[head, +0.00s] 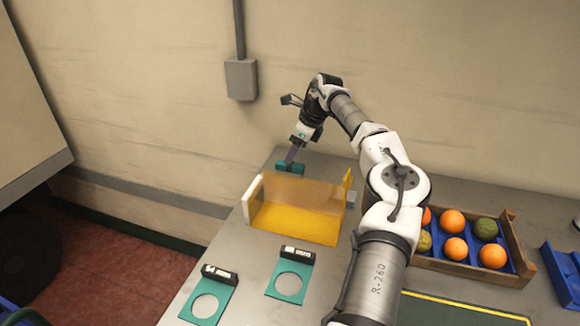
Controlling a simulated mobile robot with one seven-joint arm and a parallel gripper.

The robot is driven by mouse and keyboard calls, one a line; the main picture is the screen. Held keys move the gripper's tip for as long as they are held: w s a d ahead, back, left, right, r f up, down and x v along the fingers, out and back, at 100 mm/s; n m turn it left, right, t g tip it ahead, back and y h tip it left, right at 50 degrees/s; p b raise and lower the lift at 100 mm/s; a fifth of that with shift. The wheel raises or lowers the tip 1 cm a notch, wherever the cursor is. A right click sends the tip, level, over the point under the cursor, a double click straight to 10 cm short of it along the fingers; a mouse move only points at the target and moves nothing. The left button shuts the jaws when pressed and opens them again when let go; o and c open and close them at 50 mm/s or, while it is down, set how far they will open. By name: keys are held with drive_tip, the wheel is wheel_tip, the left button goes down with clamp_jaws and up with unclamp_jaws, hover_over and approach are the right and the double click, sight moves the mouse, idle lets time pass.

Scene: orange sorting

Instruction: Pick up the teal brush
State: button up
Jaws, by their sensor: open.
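A small teal object (288,168), which looks like the teal brush, lies on the grey table at its far left end, behind the yellow-floored box. My gripper (293,155) reaches down from above right, with its fingertips right at the teal object. In this view the fingers overlap it, and I cannot tell whether they touch it or straddle it. My gripper is open.
The box (296,222) has a yellow floor and a see-through panel. Two teal plates with round holes lie in front, one left (192,297) and one right (272,281). A wooden crate (514,237) of oranges and greenish fruit stands right, beside a blue tray (560,270). A wall is behind.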

sight(290, 170)
drive_tip(key=shift+p+x, duration=1.45)
drive_tip(key=shift+x, duration=1.85)
drive_tip(key=shift+d, duration=0.1)
drive_tip(key=c, duration=1.1)
